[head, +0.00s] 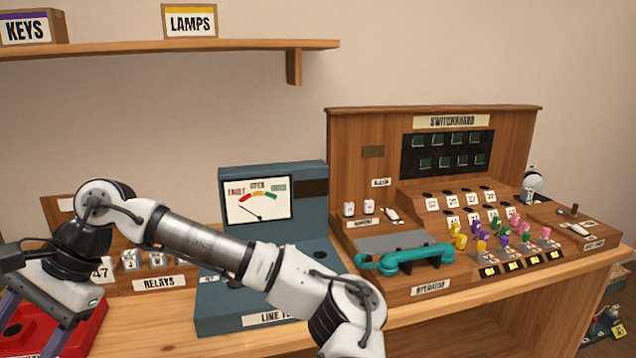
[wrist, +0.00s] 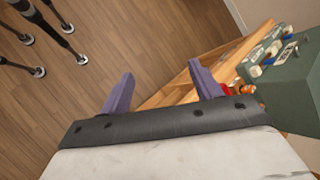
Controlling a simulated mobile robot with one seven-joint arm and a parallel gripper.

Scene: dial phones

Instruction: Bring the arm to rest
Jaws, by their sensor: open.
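My arm (head: 205,243) reaches across the left front of the bench in the head view, bent at its joints. My gripper (head: 28,322) is at the lower left, over or in front of a red tray, partly cut off by the frame. In the wrist view my gripper (wrist: 162,72) shows two purple fingers spread wide apart. Nothing is between them, and the wooden floor and a bench edge lie beyond.
A red tray (head: 88,335) sits beneath my gripper. A shelf (head: 130,54) runs above.

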